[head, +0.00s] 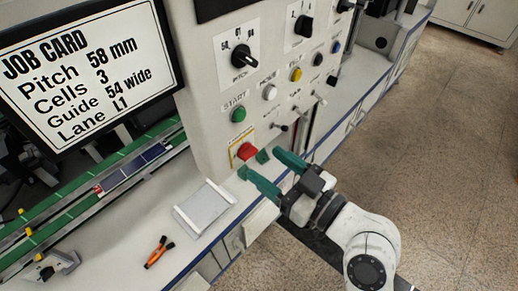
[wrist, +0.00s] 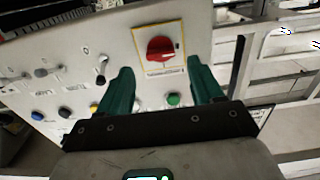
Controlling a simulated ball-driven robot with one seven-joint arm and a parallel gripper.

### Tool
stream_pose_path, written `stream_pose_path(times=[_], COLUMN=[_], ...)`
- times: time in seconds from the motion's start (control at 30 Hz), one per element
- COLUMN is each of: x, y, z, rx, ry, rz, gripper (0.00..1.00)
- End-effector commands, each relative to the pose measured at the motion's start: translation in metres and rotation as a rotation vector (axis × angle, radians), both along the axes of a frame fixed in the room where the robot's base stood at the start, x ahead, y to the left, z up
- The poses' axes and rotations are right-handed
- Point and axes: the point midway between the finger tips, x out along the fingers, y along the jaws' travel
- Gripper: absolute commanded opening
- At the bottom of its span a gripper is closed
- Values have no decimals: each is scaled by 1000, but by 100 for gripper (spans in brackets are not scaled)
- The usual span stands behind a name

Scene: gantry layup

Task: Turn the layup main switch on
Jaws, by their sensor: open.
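The red main switch (head: 247,151) is a knob on a yellow-bordered plate, low on the front of the white control panel (head: 215,100). In the wrist view the red switch (wrist: 160,49) lies ahead of and between my fingertips, with its plate around it. My gripper (head: 260,162) is open, its two green fingers pointing at the panel just right of and below the switch in the head view. In the wrist view my gripper (wrist: 160,68) has nothing between its fingers. I cannot tell whether a fingertip touches the panel.
Above the switch are a green START button (head: 238,114), a pitch dial (head: 243,58), a white button (head: 270,92), a yellow button (head: 296,74) and small toggles. A job card screen (head: 85,65) stands left. A white tray (head: 205,207) and orange-handled pliers (head: 159,252) lie on the bench.

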Motion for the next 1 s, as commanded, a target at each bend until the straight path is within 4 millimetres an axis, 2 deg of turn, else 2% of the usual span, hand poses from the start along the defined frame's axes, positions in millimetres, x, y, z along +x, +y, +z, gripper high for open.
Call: stream_pose_path(times=[0.1, 0.3, 0.67, 1.0], x=[12, 24, 27, 27], y=[16, 31, 34, 34], z=[3, 1, -1, -1], rx=[-1, -1, -1, -1], ry=[-1, 1, 1, 1], rz=[1, 1, -1, -1], gripper=[66, 66, 66, 34])
